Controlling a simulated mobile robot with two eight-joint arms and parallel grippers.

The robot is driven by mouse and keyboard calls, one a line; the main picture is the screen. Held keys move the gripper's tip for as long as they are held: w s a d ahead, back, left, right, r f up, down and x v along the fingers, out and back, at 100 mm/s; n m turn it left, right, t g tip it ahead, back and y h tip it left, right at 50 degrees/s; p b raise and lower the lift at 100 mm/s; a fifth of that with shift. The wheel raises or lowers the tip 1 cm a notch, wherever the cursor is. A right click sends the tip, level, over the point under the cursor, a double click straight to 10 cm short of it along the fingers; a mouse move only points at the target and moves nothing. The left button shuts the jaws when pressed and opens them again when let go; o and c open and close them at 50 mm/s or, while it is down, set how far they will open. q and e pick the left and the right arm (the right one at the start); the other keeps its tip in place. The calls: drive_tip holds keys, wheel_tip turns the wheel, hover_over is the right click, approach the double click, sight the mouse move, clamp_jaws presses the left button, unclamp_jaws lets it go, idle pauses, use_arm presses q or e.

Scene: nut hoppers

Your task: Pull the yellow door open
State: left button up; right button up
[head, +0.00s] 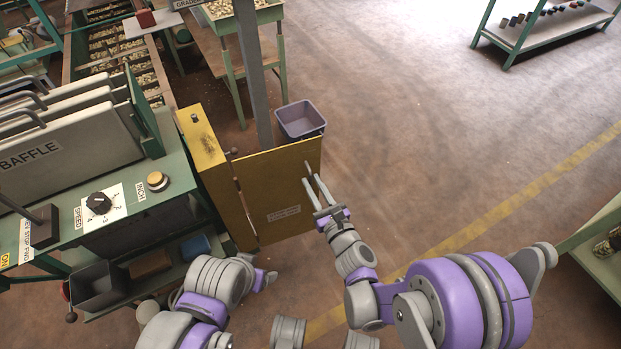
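The yellow door (277,190) is a flat upright panel with a small label low on its face. It stands out to the right from the yellow cabinet (203,140), with a hinge rod along its left edge, and looks swung open. My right gripper (307,172) is at the door's free right edge. Its two fingers are apart with a gap between them, and I see nothing held. I cannot tell whether a finger touches the door. My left arm's end (264,279) is low in the picture, below the door; its fingers cannot be made out.
A green bench (150,195) with a knob and BAFFLE plates (60,155) stands left of the cabinet. A grey post (252,75) and a purple-grey bin (301,119) are behind the door. Open floor lies to the right, with a green table (602,240) at the right edge.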

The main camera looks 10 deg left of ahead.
use_arm(q)
drive_tip(key=shift+f, duration=0.25)
use_arm(e)
drive_tip(key=v, duration=0.8)
drive_tip(key=shift+s+d, duration=0.25)
drive_tip(key=shift+s, duration=0.05)
drive_tip(key=shift+r, duration=0.1)
drive_tip(key=s+d+n+g+h, duration=0.5)
drive_tip(key=s+d+n, duration=0.5)
drive_tip(key=n, duration=0.4)
drive_tip(key=s+d+n+g+h, duration=0.5)
drive_tip(key=s+d+n+h, duration=0.15)
drive_tip(key=d+n, duration=0.7)
use_arm(q)
wheel_tip(320, 180, up, 26)
drive_tip(key=w+t+p, duration=0.1)
drive_tip(key=p, duration=2.1)
drive_tip(key=shift+r+p, duration=0.25)
drive_tip(key=shift+p, duration=0.15)
use_arm(e)
wheel_tip(320, 180, up, 26)
drive_tip(key=t, duration=0.1)
drive_tip(key=shift+f+n, duration=0.2)
drive_tip(key=shift+n, duration=0.25)
